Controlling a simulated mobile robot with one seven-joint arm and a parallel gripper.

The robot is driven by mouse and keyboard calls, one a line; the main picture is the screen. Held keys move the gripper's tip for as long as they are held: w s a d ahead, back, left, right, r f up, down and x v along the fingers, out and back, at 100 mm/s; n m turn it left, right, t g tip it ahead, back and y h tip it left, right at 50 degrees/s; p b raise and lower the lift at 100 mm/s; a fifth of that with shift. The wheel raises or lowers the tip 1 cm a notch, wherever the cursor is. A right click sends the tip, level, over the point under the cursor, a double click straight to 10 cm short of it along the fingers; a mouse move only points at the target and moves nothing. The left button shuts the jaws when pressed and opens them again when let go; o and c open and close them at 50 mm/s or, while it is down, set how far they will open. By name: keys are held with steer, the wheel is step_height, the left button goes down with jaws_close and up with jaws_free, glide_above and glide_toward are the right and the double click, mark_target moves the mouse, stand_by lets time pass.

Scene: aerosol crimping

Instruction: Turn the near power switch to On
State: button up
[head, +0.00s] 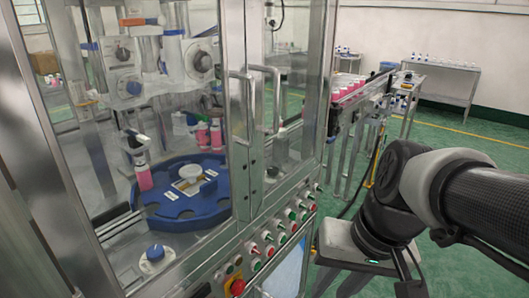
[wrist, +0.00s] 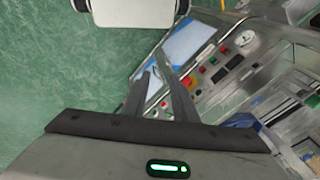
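The control strip (head: 268,244) runs along the front edge of the glass-walled machine, with several red and green buttons and black switches.
Steel door handles (head: 243,120) stick out above the strip. Behind the glass is a blue rotary table (head: 175,215) with pink bottles. A conveyor (head: 365,90) extends behind the machine. A light-blue panel (wrist: 190,40) lies below the strip. Green floor (head: 475,140) is open on the right.

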steer(key=a+f+m+g+y+b, duration=0.2)
steer(key=a+f+g+y, duration=0.2)
steer(key=f, duration=0.3)
steer(key=m+t+y+b, duration=0.3)
steer(key=m+t+y, duration=0.5)
steer(key=m+t, duration=0.65)
glide_toward(259, 252)
steer(key=shift+m+g, duration=0.85)
steer(key=shift+m, duration=0.1)
steer(key=x, duration=0.5)
steer(key=r+b+x, duration=0.1)
steer(key=x, duration=0.2)
steer(key=shift+w, duration=0.4)
jaws_close()
